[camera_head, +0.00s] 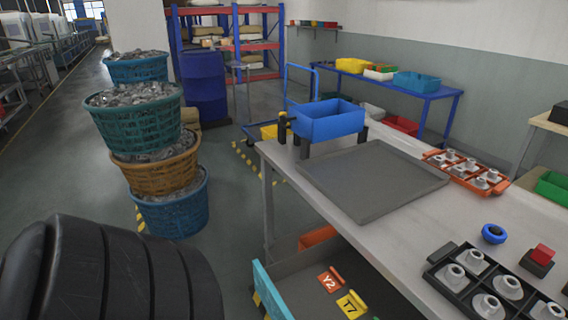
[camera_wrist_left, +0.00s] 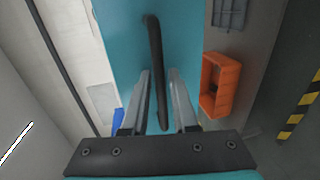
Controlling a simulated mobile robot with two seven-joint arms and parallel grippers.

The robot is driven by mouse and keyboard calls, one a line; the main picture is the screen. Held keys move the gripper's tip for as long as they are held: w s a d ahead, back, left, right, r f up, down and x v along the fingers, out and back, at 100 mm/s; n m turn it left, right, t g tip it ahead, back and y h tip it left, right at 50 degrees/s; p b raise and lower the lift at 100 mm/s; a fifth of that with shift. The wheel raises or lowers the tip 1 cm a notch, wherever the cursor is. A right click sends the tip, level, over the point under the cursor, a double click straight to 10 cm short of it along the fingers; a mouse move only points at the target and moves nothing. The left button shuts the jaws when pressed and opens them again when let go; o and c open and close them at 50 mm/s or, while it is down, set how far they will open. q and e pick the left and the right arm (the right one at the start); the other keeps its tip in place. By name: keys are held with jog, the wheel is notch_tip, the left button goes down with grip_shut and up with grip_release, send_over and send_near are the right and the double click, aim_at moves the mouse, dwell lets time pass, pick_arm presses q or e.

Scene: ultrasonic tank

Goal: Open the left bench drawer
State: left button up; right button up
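The left bench drawer's teal front (camera_head: 268,292) shows at the bottom of the head view, seen almost edge-on. Behind it a grey open space holds a red Y2 tag (camera_head: 329,281) and a yellow T7 tag (camera_head: 351,305). The teal front (camera_wrist_left: 125,50) fills the middle of the left wrist view, with a dark bar handle (camera_wrist_left: 157,60) on it. My left gripper (camera_wrist_left: 160,75) has one finger on each side of the handle, with a gap showing, so it looks open. The head view shows neither gripper.
The bench top (camera_head: 405,225) carries a grey tray (camera_head: 375,180), a blue bin (camera_head: 331,122) and racks of white parts. An orange bin (camera_wrist_left: 219,85) lies right of the teal front. Stacked baskets (camera_head: 150,130) stand on the floor at left.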

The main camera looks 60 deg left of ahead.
dwell(0.3)
pick_arm(q)
jog(key=v, duration=1.5)
jog(key=shift+s, duration=0.1)
jog(key=d+f+m+g, duration=0.3)
jog(key=f+m+g, duration=0.2)
jog(key=f, duration=0.5)
jog(key=s+d+f+m+g+y+b, duration=0.1)
jog(key=d+f+m+g, duration=0.3)
jog(key=f+m, duration=0.4)
jog(key=s+d+f+m+g+b, duration=0.1)
jog(key=d+f+m+g, duration=0.3)
jog(key=f, duration=0.9)
jog(key=shift+f+m+g, duration=0.35)
jog(key=shift+m+g, duration=0.45)
jog(key=shift+m, duration=0.4)
